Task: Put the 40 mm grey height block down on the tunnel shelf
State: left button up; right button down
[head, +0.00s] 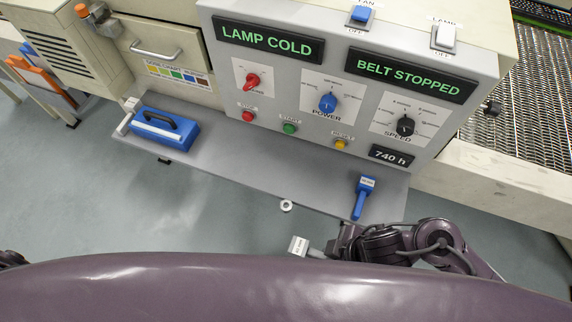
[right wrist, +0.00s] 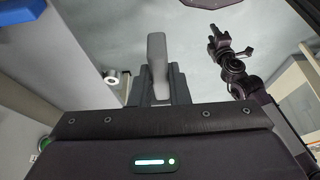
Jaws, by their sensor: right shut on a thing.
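The grey height block (head: 298,246) shows a pale labelled head and a grey handle in the head view; the label is too small to read. My right gripper (head: 330,250) is shut on its handle, in front of the shelf's near edge. In the right wrist view the grey block (right wrist: 157,60) stands out from between the fingers of my right gripper (right wrist: 158,88). The grey tunnel shelf (head: 240,175) runs below the control panel. My left gripper (right wrist: 216,38) shows small in the right wrist view, far from the block; its jaws are unclear.
A blue case (head: 165,128) lies at the shelf's left end. A blue labelled tool (head: 361,198) lies near its right end. A white ring (head: 287,205) sits at the near edge. The shelf's middle is clear. The control panel (head: 290,80) rises behind.

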jog(key=w+d+f+p, duration=0.1)
jog(key=w, duration=0.5)
jog(key=w+d+p, duration=0.1)
jog(key=w+d, duration=0.1)
jog(key=w, duration=0.4)
jog(key=w+d+f+p, duration=0.1)
jog(key=w+d+p, duration=0.1)
jog(key=w, duration=0.5)
jog(key=shift+d+f, duration=0.2)
jog(key=shift+f, duration=0.1)
notch_tip(320, 180, down, 4)
jog(key=shift+s+r, duration=0.1)
jog(key=shift+s, duration=0.05)
jog(key=shift+w, duration=0.25)
jog(key=shift+f, duration=0.3)
